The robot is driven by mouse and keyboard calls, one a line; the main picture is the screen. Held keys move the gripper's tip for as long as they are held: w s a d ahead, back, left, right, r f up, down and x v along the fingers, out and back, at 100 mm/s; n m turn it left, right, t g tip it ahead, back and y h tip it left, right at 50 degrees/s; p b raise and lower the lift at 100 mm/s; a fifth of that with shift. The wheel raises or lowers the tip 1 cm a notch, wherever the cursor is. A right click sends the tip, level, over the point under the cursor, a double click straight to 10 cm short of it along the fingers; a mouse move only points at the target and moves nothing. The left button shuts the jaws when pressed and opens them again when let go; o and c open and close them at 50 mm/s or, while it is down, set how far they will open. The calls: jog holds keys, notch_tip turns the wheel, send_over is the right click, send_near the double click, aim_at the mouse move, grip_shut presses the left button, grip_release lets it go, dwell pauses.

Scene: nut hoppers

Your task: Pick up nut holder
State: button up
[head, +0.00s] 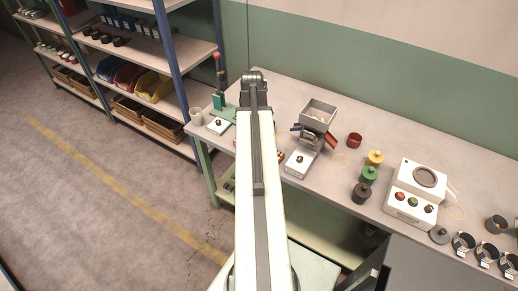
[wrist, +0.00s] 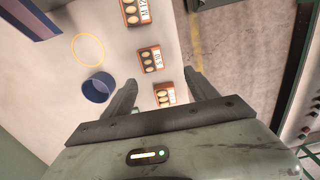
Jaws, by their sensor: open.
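In the wrist view, several small orange-brown nut holders with round pale nuts and white labels stand in a row on the pale bench top. The far nut holder (wrist: 133,12) is cut by the top edge, the middle nut holder (wrist: 151,60) lies just beyond the fingertips, and the near nut holder (wrist: 164,95) appears between the fingers. My gripper (wrist: 161,77) is open with nothing held. I cannot tell its height above the bench. In the head view my arm hides most of the holders; a small brown piece (head: 281,157) shows beside it.
A blue cup (wrist: 97,88) stands left of the left finger, near a yellow ring (wrist: 88,50). The bench edge and floor (wrist: 235,50) lie right.

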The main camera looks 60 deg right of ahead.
jog(key=shift+s+d, duration=0.8)
jog(key=shift+s, duration=0.25)
jog(key=f+b, duration=0.8)
jog(key=shift+w+a+f, duration=0.1)
jog(key=shift+w+a, duration=0.05)
jog(key=shift+w, duration=0.05)
jog(key=shift+r, duration=0.2)
jog(key=shift+c, duration=0.4)
grip_shut()
jog(key=shift+r, duration=0.1)
notch_tip(320, 180, up, 10)
jog(key=p, duration=1)
